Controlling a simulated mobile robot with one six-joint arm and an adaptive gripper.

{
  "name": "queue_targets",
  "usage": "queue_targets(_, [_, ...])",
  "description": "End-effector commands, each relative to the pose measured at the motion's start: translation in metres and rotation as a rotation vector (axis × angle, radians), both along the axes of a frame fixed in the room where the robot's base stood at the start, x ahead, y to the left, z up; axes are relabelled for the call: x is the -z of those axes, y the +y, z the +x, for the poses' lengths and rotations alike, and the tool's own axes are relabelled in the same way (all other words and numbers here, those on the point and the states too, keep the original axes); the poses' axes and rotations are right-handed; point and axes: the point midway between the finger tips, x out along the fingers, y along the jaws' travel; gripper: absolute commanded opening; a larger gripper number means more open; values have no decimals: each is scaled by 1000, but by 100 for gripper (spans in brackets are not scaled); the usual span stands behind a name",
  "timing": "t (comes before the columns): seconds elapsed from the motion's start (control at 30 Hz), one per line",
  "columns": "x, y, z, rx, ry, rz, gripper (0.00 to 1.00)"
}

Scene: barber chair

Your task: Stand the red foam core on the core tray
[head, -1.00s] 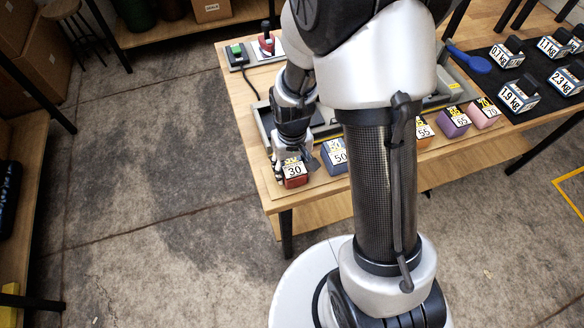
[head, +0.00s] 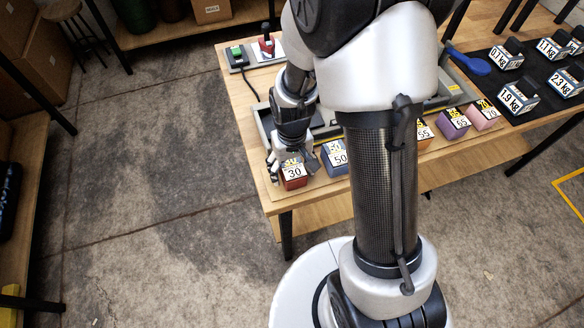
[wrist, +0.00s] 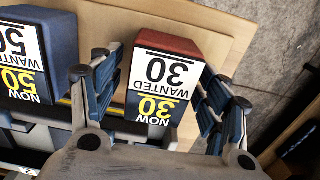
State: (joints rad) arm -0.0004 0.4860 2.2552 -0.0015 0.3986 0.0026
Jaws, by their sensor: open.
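The red foam core (head: 294,181), labelled 30, stands upright on a thin pale wooden board (head: 268,193) at the table's near left corner. It also shows in the wrist view (wrist: 178,47), with the board (wrist: 228,25) under it. My gripper (head: 292,160) is open just above and behind the core. In the wrist view my gripper's fingers (wrist: 153,66) are spread to either side of the core, with gaps visible. A grey tray (head: 262,122) lies behind the core. I cannot tell whether the board or the grey tray is the core tray.
A blue core (head: 334,158) labelled 50 stands close to the right, also in the wrist view (wrist: 40,45). Purple (head: 453,124) and pink (head: 483,118) cores stand farther right. Weight blocks (head: 518,95) sit on a dark mat. Open floor lies left of the table.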

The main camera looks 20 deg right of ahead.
Motion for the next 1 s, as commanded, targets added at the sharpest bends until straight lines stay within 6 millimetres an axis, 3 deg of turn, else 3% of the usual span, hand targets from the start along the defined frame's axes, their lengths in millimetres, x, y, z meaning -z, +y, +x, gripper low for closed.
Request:
queue_targets(0.4, [-89,0,1,0,-6,0,70])
queue_targets(0.77, [-132,0,-2,0,-23,0,70])
queue_targets(0.87, [-161,0,-11,0,-67,0,70])
queue_targets(1.0, [-214,0,-38,0,-156,0,70])
